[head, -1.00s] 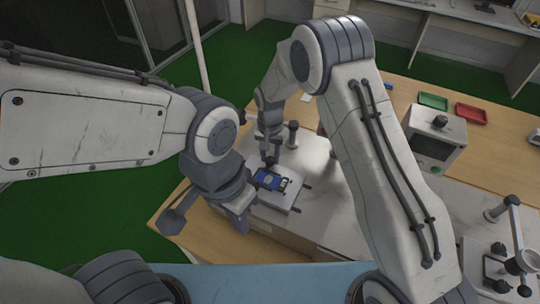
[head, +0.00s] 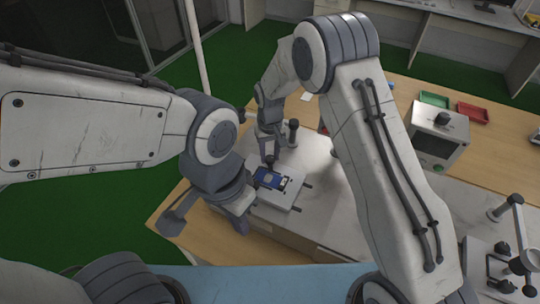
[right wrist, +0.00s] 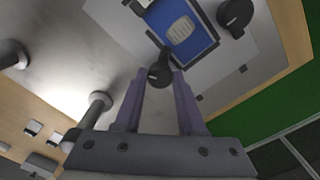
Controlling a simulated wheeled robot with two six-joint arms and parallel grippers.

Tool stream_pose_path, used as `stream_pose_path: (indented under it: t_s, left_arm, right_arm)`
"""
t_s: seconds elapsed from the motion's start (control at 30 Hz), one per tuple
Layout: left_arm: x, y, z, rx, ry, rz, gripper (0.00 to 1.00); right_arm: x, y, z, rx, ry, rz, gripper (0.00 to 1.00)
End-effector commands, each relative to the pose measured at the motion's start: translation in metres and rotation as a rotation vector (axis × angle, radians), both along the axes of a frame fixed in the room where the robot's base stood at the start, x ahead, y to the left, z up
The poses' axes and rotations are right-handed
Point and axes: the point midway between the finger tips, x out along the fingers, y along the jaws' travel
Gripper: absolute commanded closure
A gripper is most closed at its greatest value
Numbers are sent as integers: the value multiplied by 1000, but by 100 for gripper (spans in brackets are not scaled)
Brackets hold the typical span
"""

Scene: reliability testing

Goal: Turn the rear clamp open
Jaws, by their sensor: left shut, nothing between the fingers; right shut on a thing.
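A blue device (head: 268,179) lies on a pale fixture plate (head: 279,198); it also shows in the right wrist view (right wrist: 183,27). A dark clamp knob (right wrist: 159,74) stands at the device's edge, between the fingertips of my right gripper (right wrist: 161,78). That gripper is shut on this rear clamp. In the head view my right gripper (head: 269,150) reaches the far side of the plate, and its fingers are small there. Another dark clamp knob (right wrist: 235,14) sits at a different edge of the device. My left gripper (head: 240,221) is shut and empty, at the near left of the plate.
A dark-topped post (head: 292,133) stands just behind the plate. A grey box with a knob (head: 434,140), a green tray (head: 433,102) and a red tray (head: 471,114) stand to the right. Another fixture with a post (head: 500,250) is at lower right.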

Motion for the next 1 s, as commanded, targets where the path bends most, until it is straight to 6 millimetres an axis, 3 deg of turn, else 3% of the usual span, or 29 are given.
stream_pose_path:
  t_s: [1.0]
  left_arm:
    - [0,0,-13,0,0,-1,100]
  right_arm:
    - [1,1,1,1,-5,899,100]
